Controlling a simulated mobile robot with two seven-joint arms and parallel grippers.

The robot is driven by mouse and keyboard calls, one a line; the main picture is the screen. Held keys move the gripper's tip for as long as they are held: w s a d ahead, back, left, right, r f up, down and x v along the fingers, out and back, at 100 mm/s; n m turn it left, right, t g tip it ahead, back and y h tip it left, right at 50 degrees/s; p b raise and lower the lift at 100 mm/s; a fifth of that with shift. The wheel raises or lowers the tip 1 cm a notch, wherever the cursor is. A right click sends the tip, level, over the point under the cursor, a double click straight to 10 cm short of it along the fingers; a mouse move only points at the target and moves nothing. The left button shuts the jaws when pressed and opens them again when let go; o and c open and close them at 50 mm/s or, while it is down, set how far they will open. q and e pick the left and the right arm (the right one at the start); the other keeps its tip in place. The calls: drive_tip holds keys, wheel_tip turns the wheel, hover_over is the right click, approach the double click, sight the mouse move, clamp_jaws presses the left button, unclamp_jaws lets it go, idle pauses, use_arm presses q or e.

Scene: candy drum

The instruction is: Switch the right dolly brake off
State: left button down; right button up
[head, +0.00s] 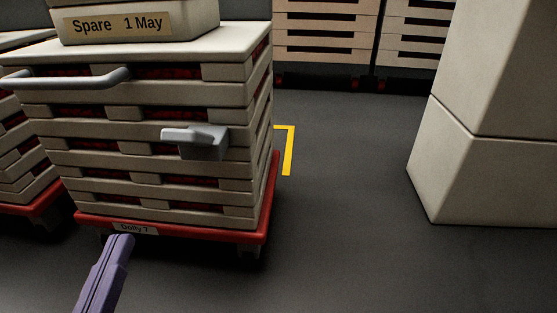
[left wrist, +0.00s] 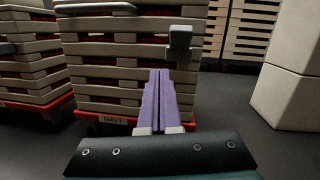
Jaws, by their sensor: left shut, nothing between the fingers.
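A red dolly (head: 190,228) labelled "Dolly 7" carries a stack of slatted cream crates (head: 150,130). A grey lever-like part (head: 203,143) juts from the front of the stack, right of its middle; I cannot tell if it is the brake. It also shows in the left wrist view (left wrist: 180,40). No part is marked as a brake. My left gripper (head: 124,242), with purple fingers, is shut and empty. In the head view it is low in front of the dolly's label; in the left wrist view (left wrist: 161,74) its tips appear below the grey part. My right gripper is out of view.
A grey handle bar (head: 70,78) sticks out at the stack's upper left. A box labelled "Spare 1 May" (head: 135,25) lies on top. Another loaded dolly (left wrist: 30,112) stands left. A cream pillar (head: 480,150) stands right, with clear dark floor (head: 340,200) between.

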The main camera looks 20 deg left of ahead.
use_arm(q)
drive_tip(key=d+f+m+h, duration=0.1)
drive_tip(key=d+m+t+h, duration=0.1)
drive_tip(key=m, duration=0.1)
drive_tip(key=shift+d+f, duration=0.35)
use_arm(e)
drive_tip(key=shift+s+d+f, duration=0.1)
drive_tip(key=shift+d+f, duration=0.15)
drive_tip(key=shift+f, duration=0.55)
use_arm(q)
drive_tip(key=shift+w+a, duration=0.1)
drive_tip(key=shift+a, duration=0.05)
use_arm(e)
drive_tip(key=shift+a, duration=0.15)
use_arm(q)
drive_tip(key=shift+w+b, duration=0.1)
drive_tip(key=shift+b, duration=0.2)
drive_tip(key=b, duration=0.2)
approach(190, 139)
drive_tip(key=w+a+f, duration=0.3)
drive_tip(key=w+f, duration=0.1)
drive_tip(key=f, duration=0.1)
drive_tip(key=shift+w+a+r, duration=0.15)
drive_tip(key=shift+w+r, duration=0.6)
drive_tip(key=shift+r, duration=0.2)
drive_tip(key=shift+w+a+r, duration=0.15)
drive_tip(key=shift+w+r, duration=0.6)
drive_tip(key=shift+r, duration=0.2)
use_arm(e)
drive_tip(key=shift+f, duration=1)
